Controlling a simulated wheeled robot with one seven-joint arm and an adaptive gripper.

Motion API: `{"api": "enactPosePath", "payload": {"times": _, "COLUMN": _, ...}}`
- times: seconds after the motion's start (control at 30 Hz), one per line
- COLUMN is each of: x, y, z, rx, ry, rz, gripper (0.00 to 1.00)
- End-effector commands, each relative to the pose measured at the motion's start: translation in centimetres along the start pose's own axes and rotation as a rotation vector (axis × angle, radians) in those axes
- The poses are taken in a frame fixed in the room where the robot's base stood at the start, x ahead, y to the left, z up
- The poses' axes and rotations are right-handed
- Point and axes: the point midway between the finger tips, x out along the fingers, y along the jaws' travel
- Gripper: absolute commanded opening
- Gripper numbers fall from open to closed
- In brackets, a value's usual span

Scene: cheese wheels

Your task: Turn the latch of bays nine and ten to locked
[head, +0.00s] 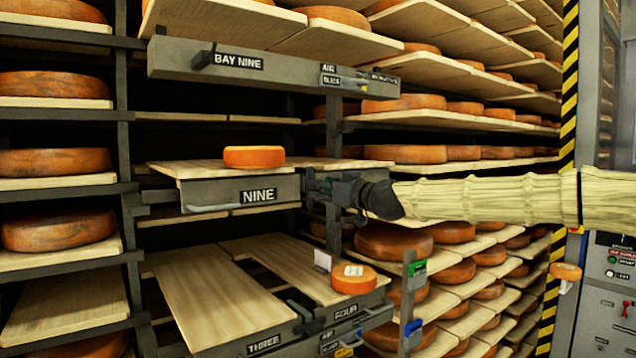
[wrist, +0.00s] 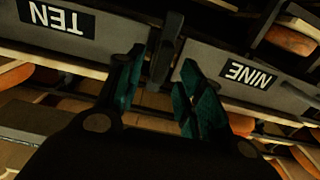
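The grey shelf front marked NINE (head: 245,193) is in the middle of the head view, and its label shows upside down in the wrist view (wrist: 250,75). The front marked TEN (wrist: 95,38) is at the left of the wrist view; my arm hides it in the head view. A dark upright piece, apparently the latch (wrist: 166,48), stands between the two fronts. My gripper (wrist: 158,92) is open, its teal-padded fingers apart on either side below this piece. In the head view my gripper (head: 325,190) is at NINE's right end. Whether it touches the latch I cannot tell.
A small orange cheese (head: 254,156) sits on the board above NINE. The BAY NINE beam (head: 260,68) juts out above. Below, the boards of THREE (head: 205,290) and FOUR stick out, with a labelled cheese (head: 353,279). A striped post (head: 569,90) stands right.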

Motion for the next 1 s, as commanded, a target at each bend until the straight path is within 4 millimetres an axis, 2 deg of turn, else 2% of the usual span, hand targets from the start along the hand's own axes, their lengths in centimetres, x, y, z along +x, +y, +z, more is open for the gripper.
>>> {"api": "enactPosePath", "payload": {"times": 0.1, "x": 1.4, "y": -0.1, "z": -0.2, "rx": 0.001, "ry": -0.001, "rz": -0.001, "gripper": 0.38}}
{"api": "enactPosePath", "payload": {"times": 0.3, "x": 2.6, "y": 0.0, "z": -0.1, "rx": 0.000, "ry": 0.000, "rz": 0.000, "gripper": 0.38}}
{"api": "enactPosePath", "payload": {"times": 0.67, "x": 2.9, "y": -0.1, "z": 0.0, "rx": 0.000, "ry": 0.000, "rz": -0.001, "gripper": 0.38}}
{"api": "enactPosePath", "payload": {"times": 0.9, "x": 2.9, "y": 0.0, "z": 0.0, "rx": 0.000, "ry": 0.000, "rz": 0.000, "gripper": 0.00}}
{"api": "enactPosePath", "payload": {"times": 1.0, "x": 2.9, "y": 0.0, "z": 0.0, "rx": 0.000, "ry": 0.000, "rz": 0.000, "gripper": 0.00}}
